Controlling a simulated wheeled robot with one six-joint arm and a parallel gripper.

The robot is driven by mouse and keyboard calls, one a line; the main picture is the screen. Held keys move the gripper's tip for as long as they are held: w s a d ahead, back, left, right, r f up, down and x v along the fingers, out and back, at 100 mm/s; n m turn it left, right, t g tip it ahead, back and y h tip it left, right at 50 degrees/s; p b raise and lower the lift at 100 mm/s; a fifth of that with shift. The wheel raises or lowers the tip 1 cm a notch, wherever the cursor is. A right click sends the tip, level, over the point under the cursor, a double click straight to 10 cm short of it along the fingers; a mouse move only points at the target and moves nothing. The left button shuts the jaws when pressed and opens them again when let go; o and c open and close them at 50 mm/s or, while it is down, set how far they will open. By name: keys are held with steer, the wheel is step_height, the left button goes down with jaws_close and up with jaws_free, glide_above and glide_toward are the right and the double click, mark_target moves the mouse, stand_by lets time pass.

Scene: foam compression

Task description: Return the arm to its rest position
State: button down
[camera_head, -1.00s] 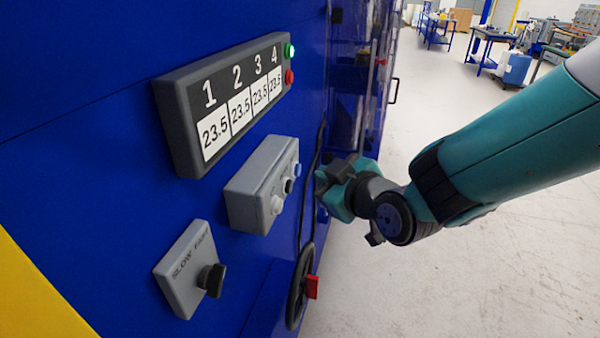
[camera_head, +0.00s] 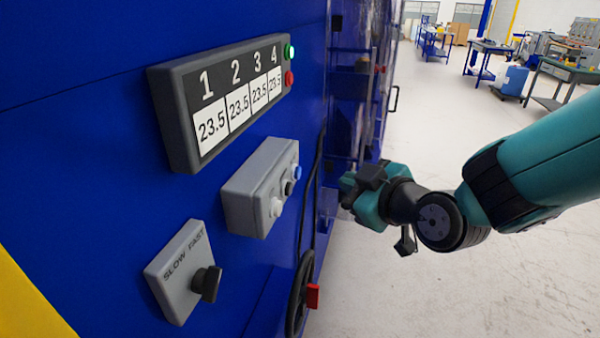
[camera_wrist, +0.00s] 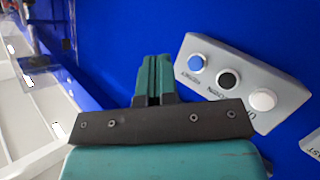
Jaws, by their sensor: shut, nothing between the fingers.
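My gripper (camera_head: 350,190) is at the end of my teal and black arm, in the middle of the head view. It is to the right of the grey button box (camera_head: 260,187) and apart from it. In the wrist view my gripper (camera_wrist: 153,72) is shut, its teal fingers together with nothing between them. The button box (camera_wrist: 243,82) shows at the right there, with a blue, a black and a white button. My arm stretches in from the right edge of the head view.
The blue machine (camera_head: 90,120) fills the left. It carries a display panel (camera_head: 225,100) reading 23.5 four times, a slow/fast knob box (camera_head: 183,272) and a handwheel (camera_head: 298,295) with a red handle. Open floor (camera_head: 450,290) lies at the right, with blue workbenches (camera_head: 482,58) far back.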

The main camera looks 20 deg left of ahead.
steer(key=s+d+f+m+g+h+b, duration=0.1)
steer(key=s+d+m+g+h+b, duration=0.3)
steer(key=s+d, duration=1.7)
steer(key=d+m+g+h, duration=0.1)
steer(key=m+g+h, duration=0.2)
steer(key=m+g, duration=0.1)
steer(key=shift+s+f+m+g+b, duration=0.2)
steer(key=shift+s+m+g+b, duration=0.15)
steer(key=shift+g, duration=0.35)
